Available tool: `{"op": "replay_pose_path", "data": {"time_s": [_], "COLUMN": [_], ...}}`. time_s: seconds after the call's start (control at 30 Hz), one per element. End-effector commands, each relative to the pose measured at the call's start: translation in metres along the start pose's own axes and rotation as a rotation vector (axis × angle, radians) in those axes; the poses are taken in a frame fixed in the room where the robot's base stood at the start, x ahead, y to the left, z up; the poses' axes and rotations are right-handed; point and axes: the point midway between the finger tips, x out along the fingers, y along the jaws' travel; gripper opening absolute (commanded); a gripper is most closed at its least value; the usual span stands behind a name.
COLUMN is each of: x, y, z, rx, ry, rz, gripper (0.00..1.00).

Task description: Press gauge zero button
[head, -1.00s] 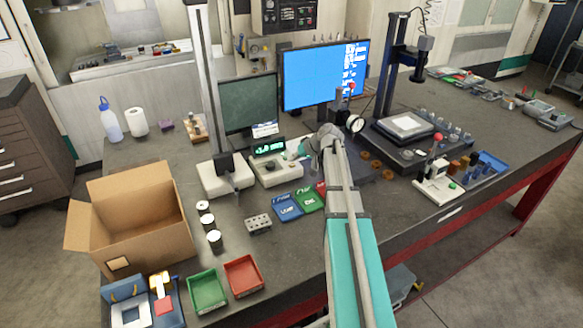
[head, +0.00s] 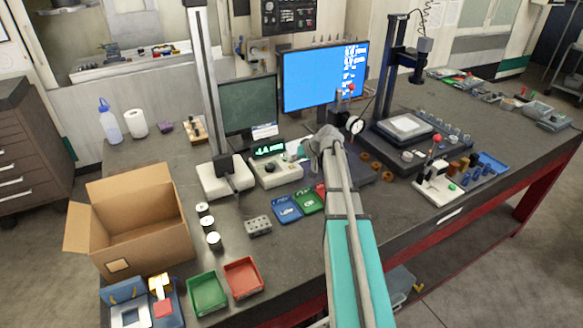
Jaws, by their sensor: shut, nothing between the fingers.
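The gauge display box (head: 277,173) is a pale unit with a lit green readout (head: 268,149) and a dark knob, standing in front of the dark monitor. A tall height gauge column on a pale base (head: 223,178) stands just left of it. My gripper (head: 301,153) is at the right side of the display box, close to its top. My wrist covers part of that side, so the fingertips are small and partly hidden. I cannot tell whether they touch a button. The gripper is shut and holds nothing.
Blue and green trays (head: 287,209) lie in front of the display box. A dial gauge (head: 355,125) stands right of my wrist. A cardboard box (head: 137,222) and black-and-white cylinders (head: 214,240) stand to the left.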

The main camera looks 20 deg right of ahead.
Motion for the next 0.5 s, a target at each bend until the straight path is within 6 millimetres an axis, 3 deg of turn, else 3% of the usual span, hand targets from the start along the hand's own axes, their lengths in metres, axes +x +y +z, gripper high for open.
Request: {"op": "replay_pose_path", "data": {"time_s": [0.5], "x": [0.0049], "y": [0.0027], "z": [0.0034], "rx": [-0.001], "ry": [0.000], "rz": [0.000], "gripper": [0.00]}}
